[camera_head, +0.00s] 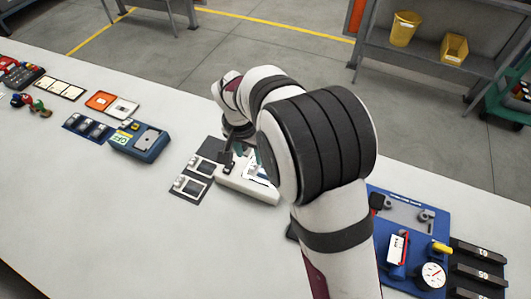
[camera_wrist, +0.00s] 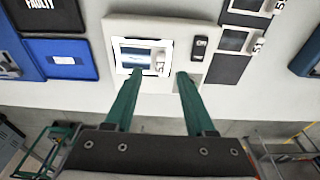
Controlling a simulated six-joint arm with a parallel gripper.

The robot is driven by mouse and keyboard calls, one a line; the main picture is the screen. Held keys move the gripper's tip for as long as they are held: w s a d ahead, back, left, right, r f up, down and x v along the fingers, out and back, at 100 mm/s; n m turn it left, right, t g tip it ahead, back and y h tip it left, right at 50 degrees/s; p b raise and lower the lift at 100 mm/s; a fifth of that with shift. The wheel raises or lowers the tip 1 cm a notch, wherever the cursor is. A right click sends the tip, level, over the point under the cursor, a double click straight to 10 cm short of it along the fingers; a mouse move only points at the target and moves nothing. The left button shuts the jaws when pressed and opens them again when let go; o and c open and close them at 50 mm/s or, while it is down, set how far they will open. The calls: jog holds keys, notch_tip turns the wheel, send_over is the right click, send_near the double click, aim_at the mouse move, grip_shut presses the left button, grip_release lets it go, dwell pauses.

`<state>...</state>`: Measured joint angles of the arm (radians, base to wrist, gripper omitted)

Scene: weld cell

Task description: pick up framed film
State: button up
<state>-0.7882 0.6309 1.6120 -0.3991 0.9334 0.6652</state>
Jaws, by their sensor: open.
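A framed film (camera_wrist: 140,57), a white frame around a dark blue picture with a small pale tab on its right side, lies on the cream viewer box (camera_wrist: 125,27) in the wrist view. My gripper (camera_wrist: 160,75) is open, its two teal fingers on either side of the film's near edge. I cannot tell whether they touch it. In the head view the cream viewer box (camera_head: 232,187) stands on the table, with my arm over it. The film there is mostly hidden behind my arm. More framed films (camera_head: 190,186) lie on dark mats left of the box.
A dark switch (camera_wrist: 200,47) sits on the box beside the film. A blue device (camera_head: 140,143) and trays stand farther left. A blue board (camera_head: 405,225) with a gauge (camera_head: 431,275) and black blocks (camera_head: 480,252) is at the right. The front left of the table (camera_head: 80,200) is clear.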

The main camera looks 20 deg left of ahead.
aim_at(253, 164)
jog(key=f, duration=0.2)
jog(key=w+f, duration=0.1)
jog(key=f, duration=0.3)
jog(key=shift+w, duration=0.4)
grip_shut()
